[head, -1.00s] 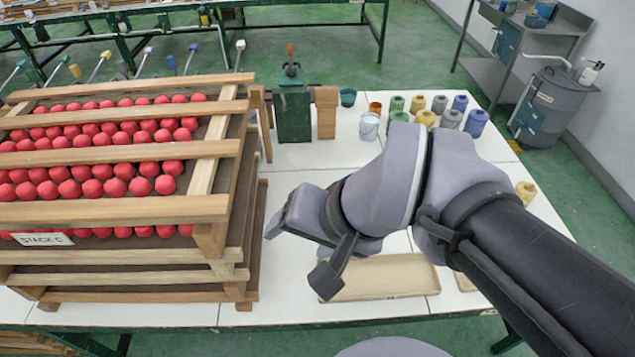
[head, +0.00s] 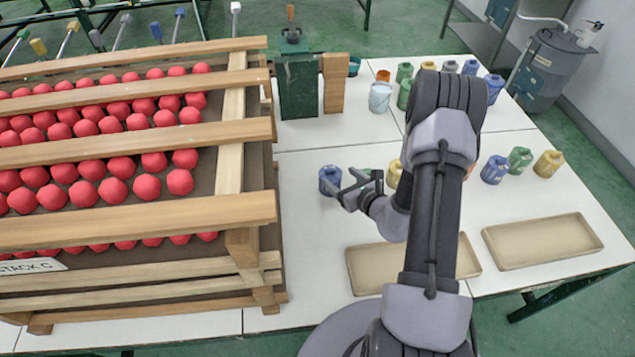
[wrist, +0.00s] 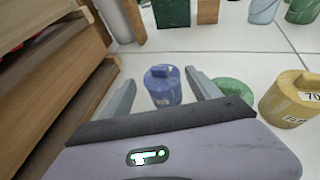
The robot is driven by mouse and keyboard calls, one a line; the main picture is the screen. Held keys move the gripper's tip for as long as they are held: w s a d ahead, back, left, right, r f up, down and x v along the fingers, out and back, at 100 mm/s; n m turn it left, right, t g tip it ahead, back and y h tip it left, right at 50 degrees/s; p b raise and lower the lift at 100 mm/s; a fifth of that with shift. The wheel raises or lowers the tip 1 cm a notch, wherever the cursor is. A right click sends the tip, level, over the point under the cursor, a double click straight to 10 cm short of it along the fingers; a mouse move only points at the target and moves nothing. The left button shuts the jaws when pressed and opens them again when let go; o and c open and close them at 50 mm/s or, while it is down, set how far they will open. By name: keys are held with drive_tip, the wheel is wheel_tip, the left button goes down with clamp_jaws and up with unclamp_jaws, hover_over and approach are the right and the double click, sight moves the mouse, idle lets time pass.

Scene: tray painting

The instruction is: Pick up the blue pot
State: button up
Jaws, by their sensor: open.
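A blue pot (head: 330,180) stands upright on the white table, just right of the rack of red balls. It also shows in the wrist view (wrist: 163,88), between and ahead of my two fingers. My gripper (head: 350,192) is open and empty, close to the pot on its right side in the head view. In the wrist view my gripper (wrist: 160,79) has one finger on each side of the pot's outline; I cannot tell how far the tips reach along it. A green pot (wrist: 233,92) and a yellow pot (wrist: 292,98) stand right of it, the green one partly hidden by a finger.
The wooden rack (head: 240,245) of red balls rises close on the left. Shallow beige trays (head: 362,280) lie at the front and right (head: 545,242). More pots stand at the right, including another blue pot (head: 495,170). A green clamp block (head: 299,88) stands behind.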

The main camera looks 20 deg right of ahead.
wheel_tip(320, 180, down, 7)
drive_tip(key=shift+r+b, duration=0.15)
drive_tip(key=shift+b, duration=0.8)
drive_tip(key=b+x, duration=0.1)
drive_tip(key=x, duration=0.6)
drive_tip(key=shift+w+r+b, duration=0.15)
drive_tip(key=shift+r+b, duration=0.05)
drive_tip(key=shift+b, duration=0.2)
drive_tip(key=shift+c, duration=0.3)
clamp_jaws()
